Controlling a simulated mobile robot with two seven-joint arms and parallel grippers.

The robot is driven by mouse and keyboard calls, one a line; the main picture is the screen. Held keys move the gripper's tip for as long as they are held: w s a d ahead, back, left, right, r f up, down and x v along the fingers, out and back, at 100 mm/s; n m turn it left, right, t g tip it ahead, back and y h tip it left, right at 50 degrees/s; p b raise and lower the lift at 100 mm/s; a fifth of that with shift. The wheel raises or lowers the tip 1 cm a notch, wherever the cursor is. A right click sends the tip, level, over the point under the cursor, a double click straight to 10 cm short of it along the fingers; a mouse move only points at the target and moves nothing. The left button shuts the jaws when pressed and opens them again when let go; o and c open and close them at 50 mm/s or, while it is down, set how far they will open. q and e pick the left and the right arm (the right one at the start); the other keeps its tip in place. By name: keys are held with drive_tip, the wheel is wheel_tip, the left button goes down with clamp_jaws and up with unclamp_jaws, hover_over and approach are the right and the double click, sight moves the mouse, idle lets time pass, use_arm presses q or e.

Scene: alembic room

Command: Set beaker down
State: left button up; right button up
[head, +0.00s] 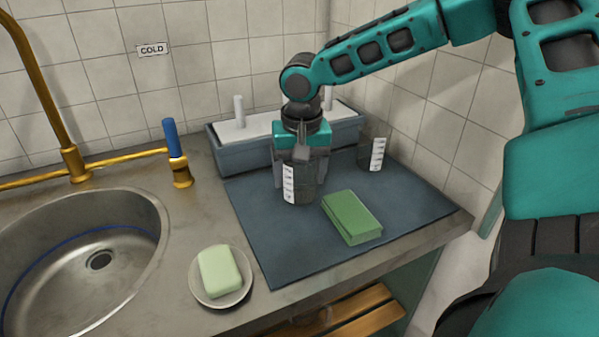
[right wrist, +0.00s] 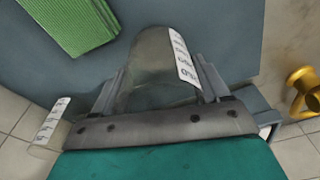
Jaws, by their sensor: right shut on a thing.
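A clear beaker (head: 301,189) with a white label is between the fingers of my right gripper (head: 301,172), over the dark blue-grey mat (head: 290,250). My right gripper is shut on it and points down. In the right wrist view the beaker (right wrist: 155,65) shows between the two fingers (right wrist: 160,90), with its white label facing right. I cannot tell whether its base touches the mat. A second clear beaker (head: 372,155) with a label stands on the mat to the right, near the wall. My left gripper is not in view.
A green sponge (head: 350,217) lies on the mat right of the held beaker. A blue-grey tray (head: 232,153) with white pegs stands behind. A soap dish (head: 222,297), a sink (head: 75,285) and a brass tap (head: 75,165) are left. The mat's front left is clear.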

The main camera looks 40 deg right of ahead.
drive_tip(key=shift+f, duration=0.2)
drive_tip(key=o, duration=1.3)
drive_tip(key=shift+o, duration=0.2)
drive_tip(key=shift+r, duration=0.1)
wheel_tip(320, 180, up, 12)
drive_tip(key=s+p, duration=0.1)
drive_tip(key=p, duration=0.1)
drive_tip(key=shift+s+a, duration=0.15)
drive_tip(key=shift+a, duration=0.25)
